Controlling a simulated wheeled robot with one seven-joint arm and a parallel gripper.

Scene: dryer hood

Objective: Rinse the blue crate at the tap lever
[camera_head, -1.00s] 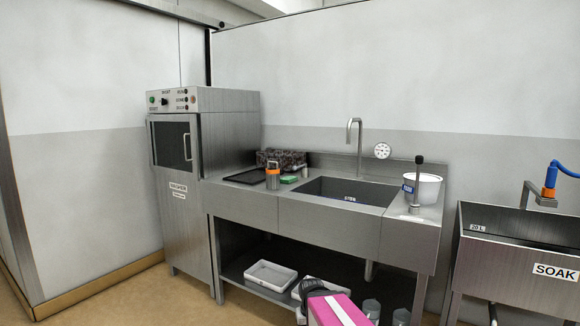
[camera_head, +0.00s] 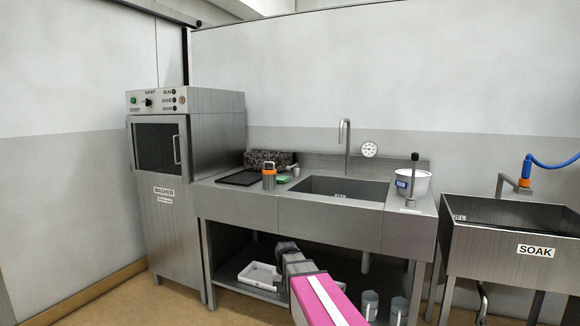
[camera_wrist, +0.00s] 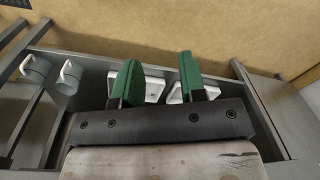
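I cannot make out a blue crate in either view. The tap lever is probably the upright black-knobbed lever (camera_head: 415,165) on the right end of the counter, beside the sink basin (camera_head: 340,190). The basin's inside is mostly hidden by its front wall. My gripper (camera_wrist: 160,77) shows two green fingers in the wrist view, spread apart with nothing between them. White trays (camera_wrist: 153,90) on the lower shelf lie beyond the fingers. In the head view my pink arm reaches low in front of the counter, and the fingers cannot be made out.
A washer (camera_head: 168,200) stands left, its door shut. A black tray (camera_head: 241,178), orange-banded flask (camera_head: 269,178), green sponge (camera_head: 284,180) and white tub (camera_head: 418,186) are on the counter. Jugs (camera_head: 370,303) stand on the lower shelf. A SOAK sink (camera_head: 510,255) is at right.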

